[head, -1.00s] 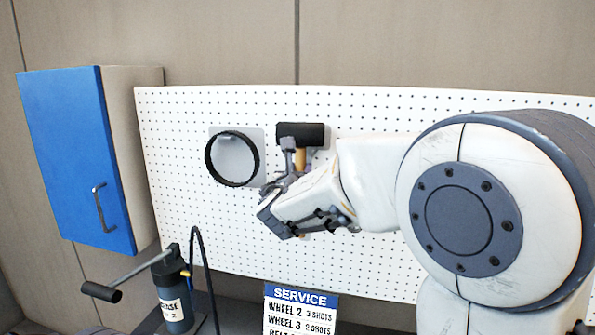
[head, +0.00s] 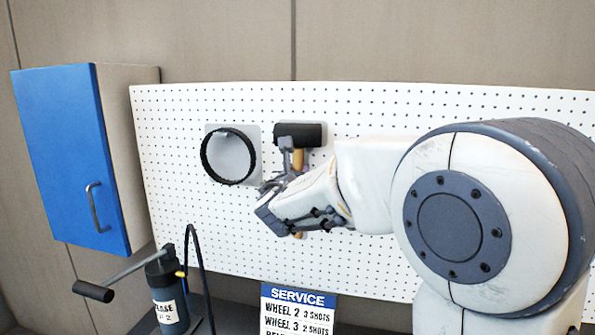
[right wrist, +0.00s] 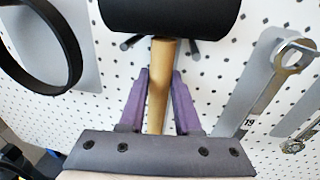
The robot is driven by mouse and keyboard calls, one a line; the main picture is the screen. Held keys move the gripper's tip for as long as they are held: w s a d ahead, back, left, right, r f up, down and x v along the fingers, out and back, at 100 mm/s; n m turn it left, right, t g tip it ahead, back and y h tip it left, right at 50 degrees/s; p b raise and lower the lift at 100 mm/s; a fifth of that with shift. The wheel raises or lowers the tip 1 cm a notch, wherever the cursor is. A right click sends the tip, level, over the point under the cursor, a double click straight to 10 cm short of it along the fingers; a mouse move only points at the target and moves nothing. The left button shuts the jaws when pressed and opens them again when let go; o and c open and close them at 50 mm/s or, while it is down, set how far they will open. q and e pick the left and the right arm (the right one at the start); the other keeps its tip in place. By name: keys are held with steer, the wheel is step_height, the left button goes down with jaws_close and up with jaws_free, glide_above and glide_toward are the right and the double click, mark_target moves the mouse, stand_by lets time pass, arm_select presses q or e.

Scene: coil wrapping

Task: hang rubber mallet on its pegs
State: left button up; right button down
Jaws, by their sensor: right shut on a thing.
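The rubber mallet has a black head (head: 300,134) and a light wooden handle (head: 298,160). It is upright, head on top, in front of a grey backing plate on the white pegboard (head: 400,130). In the right wrist view the handle (right wrist: 158,100) stands between the two fingers of my right gripper (right wrist: 160,73), which is shut on it below the head (right wrist: 168,14). Two dark pegs (right wrist: 131,42) show just under the head, one on each side of the handle. Whether the head rests on them I cannot tell. My left gripper is not in view.
A black ring (head: 204,158) hangs on a grey plate left of the mallet. A wrench (right wrist: 285,75) hangs to the right in the wrist view. A blue-doored cabinet (head: 70,150), a grease pump (head: 168,290) and a service sign (head: 297,300) stand around the board.

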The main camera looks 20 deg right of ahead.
steer(key=shift+r, duration=0.15)
steer(key=c, duration=0.5)
jaws_free()
steer(key=f+b+v, duration=0.1)
steer(key=b+v, duration=0.2)
steer(key=v, duration=0.7)
steer(key=s+a+f+m+g+y, duration=0.2)
steer(key=s+f+m+g, duration=0.3)
steer(key=f, duration=0.5)
steer(key=s+a+f+m+g+y, duration=0.1)
steer(key=s+a+f+m+g, duration=0.25)
steer(key=s+f+m, duration=0.5)
steer(key=s+a+f+m+g+y, duration=0.2)
steer(key=s+a+f+m, duration=0.1)
steer(key=s, duration=0.2)
steer(key=s+a+f+m+g+y, duration=0.1)
steer(key=s+a+f+m+g, duration=0.1)
steer(key=s, duration=0.3)
steer(key=s+a+f+m+g+y, duration=0.2)
steer(key=s+a+f+m+g, duration=0.1)
steer(key=s+a+f+m, duration=0.1)
steer(key=shift+s+f+m+y, duration=0.3)
steer(key=shift+s+f+m, duration=0.3)
steer(key=shift+s, duration=0.15)
